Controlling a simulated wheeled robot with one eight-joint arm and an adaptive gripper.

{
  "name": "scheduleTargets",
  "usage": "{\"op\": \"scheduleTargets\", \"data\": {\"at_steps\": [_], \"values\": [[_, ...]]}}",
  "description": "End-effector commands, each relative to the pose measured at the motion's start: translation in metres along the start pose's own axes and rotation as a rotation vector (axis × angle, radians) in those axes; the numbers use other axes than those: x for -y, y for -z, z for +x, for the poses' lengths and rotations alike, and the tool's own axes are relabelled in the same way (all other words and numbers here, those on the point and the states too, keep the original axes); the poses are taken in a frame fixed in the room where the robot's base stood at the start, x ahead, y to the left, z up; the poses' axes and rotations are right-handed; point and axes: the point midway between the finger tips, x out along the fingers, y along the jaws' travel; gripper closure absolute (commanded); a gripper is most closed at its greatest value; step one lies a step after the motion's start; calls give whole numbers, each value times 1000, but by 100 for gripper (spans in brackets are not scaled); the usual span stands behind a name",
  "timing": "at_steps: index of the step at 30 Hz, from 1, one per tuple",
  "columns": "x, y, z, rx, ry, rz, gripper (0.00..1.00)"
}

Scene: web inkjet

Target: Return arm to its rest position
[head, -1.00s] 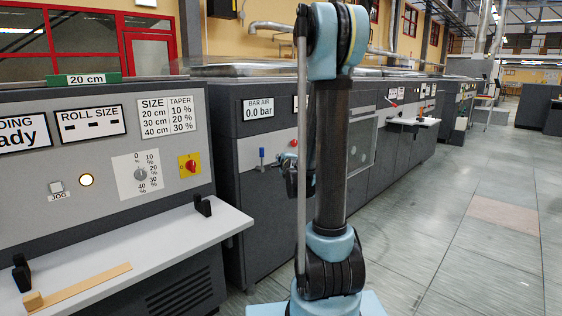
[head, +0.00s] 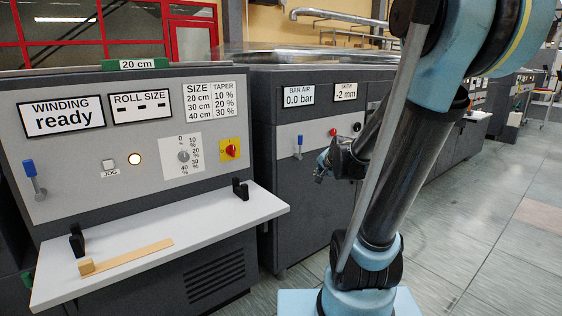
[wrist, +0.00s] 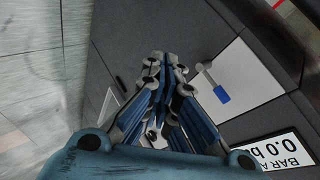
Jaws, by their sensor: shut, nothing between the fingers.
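My gripper (head: 323,167) shows in the head view left of my arm, in front of the grey cabinet with the "BAR AIR 0.0 bar" display. In the wrist view my gripper (wrist: 156,68) is shut, its fingers together and nothing between them. My arm (head: 410,150) is bent, with its upper part leaning to the right. The blue-handled lever (wrist: 221,95) on the cabinet lies just right of the fingers in the wrist view, and it also shows in the head view (head: 299,147). Whether the fingers touch anything cannot be seen clearly, but they look apart from it.
The left machine has a white shelf (head: 210,232) holding a wooden stick (head: 130,256) and black brackets. Its panel has a red knob (head: 231,150), a dial and a blue lever (head: 30,170). The open grey floor (head: 490,230) lies to the right.

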Motion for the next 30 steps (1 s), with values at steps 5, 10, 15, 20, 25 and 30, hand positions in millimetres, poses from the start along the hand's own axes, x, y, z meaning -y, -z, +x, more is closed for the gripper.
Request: {"op": "scheduleTargets", "data": {"at_steps": [5, 10, 15, 20, 25, 30], "values": [[-34, -29, -29, 88, -107, -178, 100], [-70, -55, -59, 187, -201, -349, 100], [-107, -81, -90, 300, -285, -512, 100], [-142, -104, -120, 415, -353, -654, 100], [-170, -122, -146, 520, -401, -766, 100], [-183, -131, -159, 573, -422, -820, 100]]}}
